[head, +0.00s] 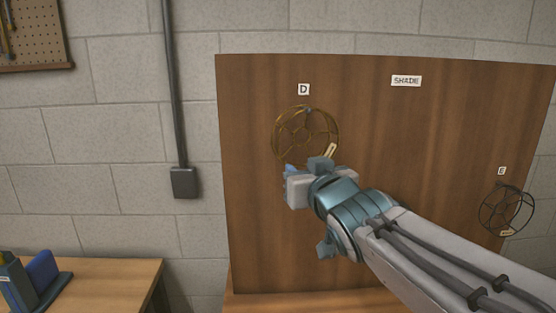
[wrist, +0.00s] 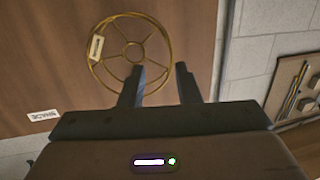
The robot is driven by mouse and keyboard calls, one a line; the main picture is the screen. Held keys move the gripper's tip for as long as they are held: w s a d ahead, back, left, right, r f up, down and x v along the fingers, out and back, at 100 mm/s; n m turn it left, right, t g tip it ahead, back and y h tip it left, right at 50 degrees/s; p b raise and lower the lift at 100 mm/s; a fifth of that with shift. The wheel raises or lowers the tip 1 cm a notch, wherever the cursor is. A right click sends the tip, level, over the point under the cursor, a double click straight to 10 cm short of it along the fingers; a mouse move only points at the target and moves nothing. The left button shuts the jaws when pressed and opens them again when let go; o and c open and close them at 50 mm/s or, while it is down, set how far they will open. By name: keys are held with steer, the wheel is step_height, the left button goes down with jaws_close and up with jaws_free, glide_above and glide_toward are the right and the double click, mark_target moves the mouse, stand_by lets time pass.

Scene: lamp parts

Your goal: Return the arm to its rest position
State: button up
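My gripper (wrist: 160,84) shows in the wrist view with its two dark fingers spread apart and nothing between them. In the head view my arm reaches in from the lower right, and the gripper end is just below the brass wire shade ring (head: 305,136) under label D. The same ring shows in the wrist view (wrist: 131,51), beyond the left finger, with a small tag on it. I cannot tell whether the finger touches the ring. In the head view the fingertips are mostly hidden behind my wrist.
A wooden board (head: 380,120) with a SHADE label (head: 406,81) stands against the block wall. A dark wire ring (head: 506,209) hangs at the right under label E. A grey conduit box (head: 184,183) is on the wall. A bench (head: 110,275) with a blue item (head: 42,271) is lower left.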

steer(key=s+d+f+g+h, duration=0.1)
steer(key=s+d+f+g, duration=0.1)
steer(key=s+f+g, duration=0.2)
steer(key=s+d+f+m+g+h, duration=0.1)
steer(key=s+d+f+g, duration=0.2)
steer(key=s+f+g, duration=0.2)
steer(key=s+d+f+m+g+h, duration=0.1)
steer(key=s+f+g, duration=0.3)
steer(key=s+f, duration=0.6)
step_height(320, 180, down, 6)
steer(key=shift+d+f+h, duration=0.1)
steer(key=shift+d+h, duration=0.2)
steer(key=shift+d, duration=0.45)
stand_by(0.8)
